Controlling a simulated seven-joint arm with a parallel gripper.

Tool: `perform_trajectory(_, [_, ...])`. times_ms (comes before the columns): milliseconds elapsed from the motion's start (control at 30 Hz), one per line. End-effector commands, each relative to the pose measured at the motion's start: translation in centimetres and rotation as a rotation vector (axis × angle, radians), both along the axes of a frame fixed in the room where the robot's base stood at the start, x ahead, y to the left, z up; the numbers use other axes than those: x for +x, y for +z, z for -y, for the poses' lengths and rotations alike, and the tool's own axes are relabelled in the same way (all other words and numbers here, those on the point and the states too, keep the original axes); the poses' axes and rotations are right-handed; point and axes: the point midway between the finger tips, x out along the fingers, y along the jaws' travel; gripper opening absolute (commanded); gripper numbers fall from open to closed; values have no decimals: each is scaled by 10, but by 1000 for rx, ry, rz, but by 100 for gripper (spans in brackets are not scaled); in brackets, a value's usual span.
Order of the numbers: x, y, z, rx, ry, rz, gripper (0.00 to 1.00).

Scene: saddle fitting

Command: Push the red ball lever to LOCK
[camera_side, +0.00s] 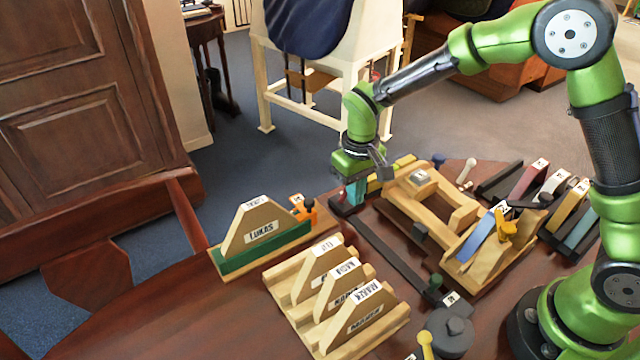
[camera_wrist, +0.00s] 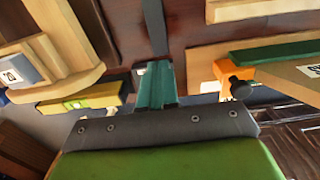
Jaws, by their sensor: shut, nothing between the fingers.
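I cannot make out the red ball lever in either view, nor a label that reads LOCK. My gripper (camera_side: 354,196) points down at the far left end of the dark bar, left of the wooden frame, in the side view. Its teal fingers are together with nothing visible between them, and they show in the wrist view too (camera_wrist: 160,84). The area right behind the fingers is hidden by my gripper in the side view.
A green-based block marked LUKAS (camera_side: 262,232) with an orange clamp (camera_side: 304,208) stands left of my gripper. The wooden frame (camera_side: 428,198) is to its right. A yellow level (camera_wrist: 82,98) lies close beside the fingers. Wooden name blocks (camera_side: 335,295) stand in front.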

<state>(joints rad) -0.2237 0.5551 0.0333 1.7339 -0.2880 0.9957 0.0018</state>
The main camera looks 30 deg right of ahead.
Motion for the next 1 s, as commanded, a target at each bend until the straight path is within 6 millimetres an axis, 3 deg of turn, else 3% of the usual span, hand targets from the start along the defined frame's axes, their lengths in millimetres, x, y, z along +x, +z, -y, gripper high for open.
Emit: perform_trajectory(1000, [31,-1,1,-1,1,0,0])
